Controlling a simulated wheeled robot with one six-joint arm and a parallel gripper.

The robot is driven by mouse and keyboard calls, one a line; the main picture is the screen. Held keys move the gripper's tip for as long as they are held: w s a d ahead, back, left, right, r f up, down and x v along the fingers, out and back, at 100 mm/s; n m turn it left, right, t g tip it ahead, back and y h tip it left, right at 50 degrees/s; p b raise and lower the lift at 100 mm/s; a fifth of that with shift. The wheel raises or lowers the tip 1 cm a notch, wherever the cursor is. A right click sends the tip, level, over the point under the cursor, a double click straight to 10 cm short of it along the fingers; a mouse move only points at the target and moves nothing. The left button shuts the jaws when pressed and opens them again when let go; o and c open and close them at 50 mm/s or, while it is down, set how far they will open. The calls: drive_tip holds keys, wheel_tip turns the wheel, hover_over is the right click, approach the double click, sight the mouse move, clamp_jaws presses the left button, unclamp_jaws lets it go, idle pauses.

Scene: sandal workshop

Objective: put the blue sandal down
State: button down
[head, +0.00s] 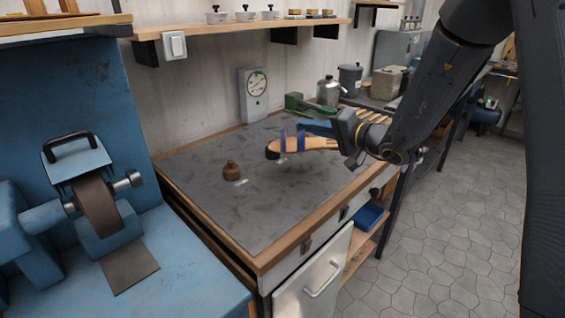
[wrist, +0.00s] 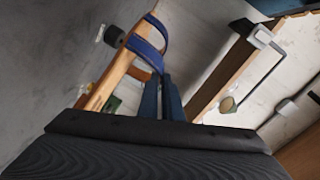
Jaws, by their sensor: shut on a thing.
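The blue sandal has a tan sole and blue straps (head: 300,137). In the head view it is held level above the grey worktop (head: 255,210), its toe pointing left. My gripper (head: 320,130) reaches in from the right and is shut on the sandal. In the wrist view the sandal (wrist: 118,75) slants up from lower left, and my gripper's blue fingers (wrist: 160,100) are at its near strap. The exact grip contact is partly hidden. A faint shadow shows on the worktop beneath the sandal.
A brown knobbed weight (head: 232,171) stands on the worktop, left of the sandal. A dial gauge (head: 254,95) and a green tool (head: 305,103) stand at the back. A blue grinding machine (head: 95,200) is at left. The front of the worktop is clear.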

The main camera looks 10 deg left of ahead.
wheel_tip(320, 180, down, 10)
drive_tip(key=p, duration=0.3)
drive_tip(key=shift+r, duration=0.15)
idle(0.3)
drive_tip(key=c, duration=2.3)
unclamp_jaws()
drive_tip(key=o, duration=0.4)
drive_tip(key=shift+c, duration=0.2)
